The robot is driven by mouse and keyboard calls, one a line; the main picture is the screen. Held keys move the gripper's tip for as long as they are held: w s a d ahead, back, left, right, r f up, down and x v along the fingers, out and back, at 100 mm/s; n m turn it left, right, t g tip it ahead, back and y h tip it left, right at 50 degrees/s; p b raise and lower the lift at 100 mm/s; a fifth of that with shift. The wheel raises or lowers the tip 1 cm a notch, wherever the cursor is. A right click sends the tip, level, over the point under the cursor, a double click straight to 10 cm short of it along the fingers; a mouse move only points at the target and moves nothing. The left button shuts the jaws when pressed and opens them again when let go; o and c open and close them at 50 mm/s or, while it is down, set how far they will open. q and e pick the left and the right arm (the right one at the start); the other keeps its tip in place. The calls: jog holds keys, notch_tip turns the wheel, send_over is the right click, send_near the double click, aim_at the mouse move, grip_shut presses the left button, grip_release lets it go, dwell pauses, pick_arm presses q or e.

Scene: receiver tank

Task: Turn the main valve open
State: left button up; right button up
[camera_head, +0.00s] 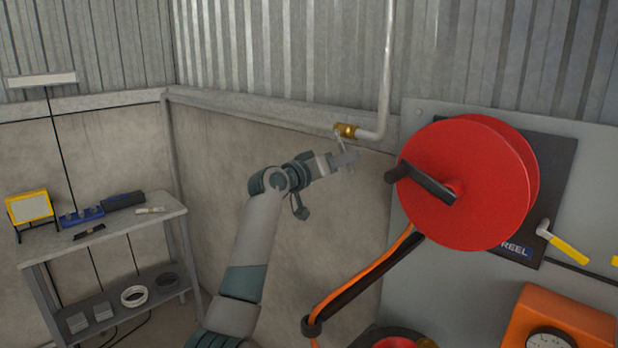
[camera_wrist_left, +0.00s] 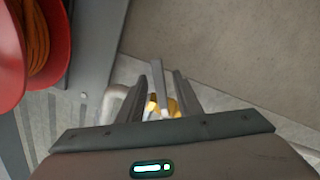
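A brass valve (camera_head: 346,131) sits on the pale pipe where it bends at the wall. Its thin grey lever (camera_head: 340,144) points down towards my left gripper (camera_head: 343,160). In the left wrist view the grey lever (camera_wrist_left: 158,82) lies between the two fingers of my left gripper (camera_wrist_left: 158,76), with a gap showing on each side. The gripper looks open around the lever and not closed on it. Brass (camera_wrist_left: 163,106) shows behind the fingers, partly hidden by them. My right gripper is in neither view.
A red hose reel (camera_head: 480,190) with a black crank stands close to the right of my left gripper. An orange hose (camera_head: 365,275) hangs below it. A yellow-handled lever (camera_head: 568,249) is on the grey panel. A workbench (camera_head: 110,228) stands at the left.

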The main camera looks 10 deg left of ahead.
pick_arm(q)
jog(key=b+v, duration=0.4)
jog(key=v, duration=0.8)
jog(key=shift+s, duration=0.25)
dwell(0.5)
